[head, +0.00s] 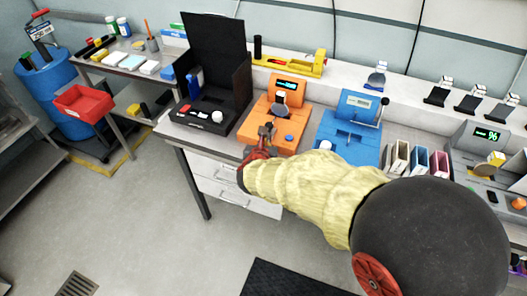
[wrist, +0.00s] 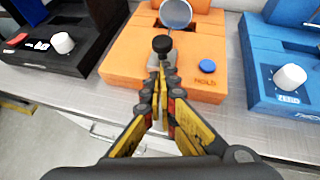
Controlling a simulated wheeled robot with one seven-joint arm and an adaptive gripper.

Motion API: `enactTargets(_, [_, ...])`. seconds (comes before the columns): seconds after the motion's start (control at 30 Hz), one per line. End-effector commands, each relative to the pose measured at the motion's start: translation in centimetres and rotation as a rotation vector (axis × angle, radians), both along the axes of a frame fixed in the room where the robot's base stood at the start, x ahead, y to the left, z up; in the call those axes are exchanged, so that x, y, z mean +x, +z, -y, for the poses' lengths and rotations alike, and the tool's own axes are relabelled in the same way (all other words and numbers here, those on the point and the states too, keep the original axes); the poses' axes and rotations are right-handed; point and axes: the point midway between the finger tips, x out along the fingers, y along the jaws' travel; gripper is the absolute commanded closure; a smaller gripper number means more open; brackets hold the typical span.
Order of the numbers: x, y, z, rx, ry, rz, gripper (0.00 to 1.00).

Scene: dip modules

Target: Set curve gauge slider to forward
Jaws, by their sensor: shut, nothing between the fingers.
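An orange device (head: 292,131) stands on the bench; in the wrist view its body (wrist: 125,62) carries a black-knobbed lever (wrist: 162,45), a round grey disc (wrist: 175,13) and a blue button (wrist: 207,66). I cannot read a label that names the curve gauge; the knob looks like a slider handle. My gripper (wrist: 162,82) is shut and empty, its tips just in front of the black knob and close to it. Whether they touch cannot be told. In the head view my gripper (head: 267,135) is at the device's front edge, and the knob is hard to make out there.
A black device (head: 207,118) with a raised lid stands left, a blue device (head: 345,135) with a white knob (wrist: 290,77) right. Coloured binders (head: 397,158) stand farther right. The bench's front edge is below my gripper. The floor (head: 150,240) in front is mostly clear.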

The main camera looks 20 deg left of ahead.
Motion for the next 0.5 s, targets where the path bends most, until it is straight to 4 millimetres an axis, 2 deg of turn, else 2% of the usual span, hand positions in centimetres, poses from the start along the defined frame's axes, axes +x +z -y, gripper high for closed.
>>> enactTargets(0.2, [2.0, 0.0, -0.4, 0.0, 0.0, 0.0, 1.0])
enactTargets(0.5, [2.3, 0.1, -0.4, 0.0, 0.0, 0.0, 1.0])
